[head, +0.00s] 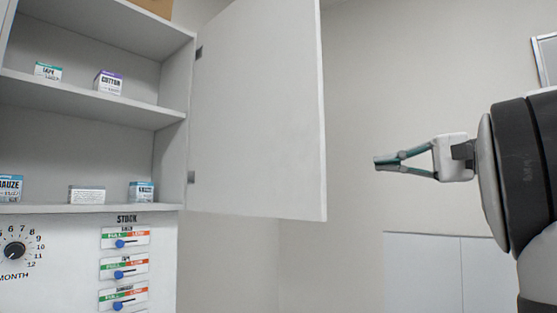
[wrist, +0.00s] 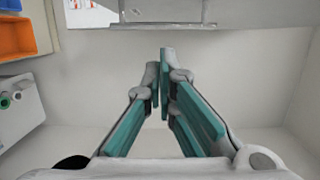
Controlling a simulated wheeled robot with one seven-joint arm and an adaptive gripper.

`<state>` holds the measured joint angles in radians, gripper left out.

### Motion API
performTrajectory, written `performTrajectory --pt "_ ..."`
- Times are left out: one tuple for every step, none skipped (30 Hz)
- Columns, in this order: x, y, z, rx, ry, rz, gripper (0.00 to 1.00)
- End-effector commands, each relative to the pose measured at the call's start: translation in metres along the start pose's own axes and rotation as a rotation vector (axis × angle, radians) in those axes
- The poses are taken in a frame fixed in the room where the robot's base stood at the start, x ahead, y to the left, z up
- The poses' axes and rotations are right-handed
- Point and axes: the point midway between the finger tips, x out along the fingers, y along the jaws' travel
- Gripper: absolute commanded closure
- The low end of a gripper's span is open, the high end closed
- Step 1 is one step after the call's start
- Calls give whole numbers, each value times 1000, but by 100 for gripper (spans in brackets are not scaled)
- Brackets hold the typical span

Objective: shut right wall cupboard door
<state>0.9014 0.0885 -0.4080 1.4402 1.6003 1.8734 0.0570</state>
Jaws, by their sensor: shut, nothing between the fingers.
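The right wall cupboard door (head: 258,110) is a plain white panel in the head view. It stands wide open, hinged on the right side of the cupboard (head: 172,118), and sticks out into the room. My gripper (head: 378,163) is to the right of the door's free edge, apart from it, pointing left. Its fingers are shut and empty. In the wrist view my gripper (wrist: 162,55) shows its teal finger pads close together. I cannot tell for sure whether the door shows in the wrist view.
Shelves inside hold a tape box (head: 48,71), a cotton box (head: 108,82), a gauze box (head: 10,188) and other small boxes. Below are a month dial (head: 14,251) and STOCK sliders (head: 124,238). Bare wall and free room lie between door and gripper.

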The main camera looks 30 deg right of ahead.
Motion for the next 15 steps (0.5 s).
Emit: performTrajectory --pt "-7 -4 -3 -6 5 -12 100" --pt "-8 -6 -4 -9 5 -17 100" --pt "-8 -7 -4 -12 4 -20 100" --pt "-6 -8 -4 -13 4 -22 100" --pt "-4 -8 -4 -13 3 -22 100" --pt "1 -8 -3 -13 1 -22 100" --pt "5 -8 -3 -13 0 -22 100" --pt "9 -8 -3 -12 1 -23 100" --pt "16 -8 -3 -12 -1 -22 100" --pt "21 -8 -2 -13 -1 -22 100" --pt "27 -8 -2 -13 -2 -22 100" --pt "35 -9 -2 -13 0 -22 100" --pt "41 -9 -2 -12 -2 -21 100" --pt "47 -8 -2 -12 -1 -21 100" --pt "55 -9 -2 -11 -1 -21 100"
